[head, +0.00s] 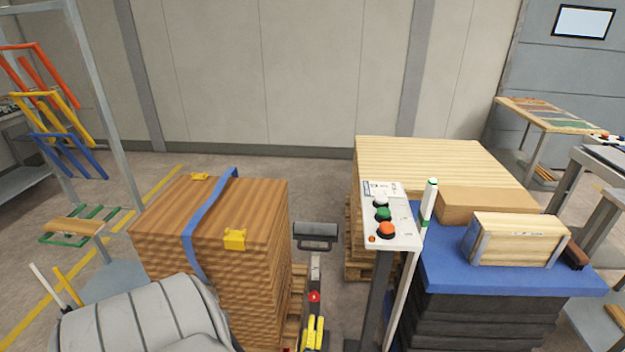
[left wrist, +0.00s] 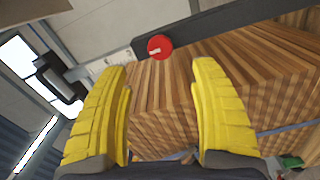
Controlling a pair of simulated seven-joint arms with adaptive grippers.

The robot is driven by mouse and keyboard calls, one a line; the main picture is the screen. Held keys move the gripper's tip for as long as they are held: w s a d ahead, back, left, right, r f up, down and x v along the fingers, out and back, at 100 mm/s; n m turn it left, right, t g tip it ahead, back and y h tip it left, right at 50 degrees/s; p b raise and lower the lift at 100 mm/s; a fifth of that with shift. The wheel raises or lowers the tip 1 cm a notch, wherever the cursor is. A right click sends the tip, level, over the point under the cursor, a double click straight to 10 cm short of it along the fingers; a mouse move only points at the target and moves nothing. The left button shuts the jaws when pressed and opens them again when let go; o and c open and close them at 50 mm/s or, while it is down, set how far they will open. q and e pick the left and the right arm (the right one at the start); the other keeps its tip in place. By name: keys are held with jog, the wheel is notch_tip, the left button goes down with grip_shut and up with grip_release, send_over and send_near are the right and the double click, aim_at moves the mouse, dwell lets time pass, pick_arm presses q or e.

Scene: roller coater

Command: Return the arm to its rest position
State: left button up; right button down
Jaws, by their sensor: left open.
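The yellow fingers of my left gripper (head: 314,322) show at the bottom centre of the head view, just below a red round button (head: 314,296) on a dark upright handle post. In the left wrist view the two yellow fingers of the left gripper (left wrist: 163,66) are spread apart with nothing between them. The red button (left wrist: 160,47) shows there beyond the fingertips. My grey left arm fills the bottom left of the head view and hides part of what lies behind it. My right gripper is in neither view.
A strapped wooden stack (head: 255,275) stands beside the left gripper. The black handle (head: 315,232) tops the post. A control box (head: 392,220) stands to the right, before a pale board stack (head: 420,155) and a blue-topped table (head: 450,278) with a crate (head: 515,240).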

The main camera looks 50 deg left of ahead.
pick_arm(q)
jog(key=w+d+f+m+h, duration=0.1)
jog(key=d+f+m+h, duration=0.6)
jog(key=d+f+m, duration=0.25)
jog(key=s+d+f+m+g+h, duration=0.2)
jog(key=s+d+f+m, duration=0.2)
jog(key=f, duration=0.2)
jog(key=s+d+f+m+g+h, duration=0.1)
jog(key=s+d+f+m+h, duration=0.1)
jog(key=s+d+f+m, duration=0.25)
jog(key=s+d+f+m+g+h, duration=0.1)
jog(key=s+f+m+g, duration=0.3)
jog(key=s, duration=1)
jog(key=s+d+f+m+g, duration=0.2)
jog(key=s+f+m+g, duration=0.2)
jog(key=s, duration=1.1)
notch_tip(320, 180, down, 4)
jog(key=shift+d+f+m+h, duration=0.1)
jog(key=shift+d+m+h, duration=0.25)
jog(key=shift+m, duration=0.65)
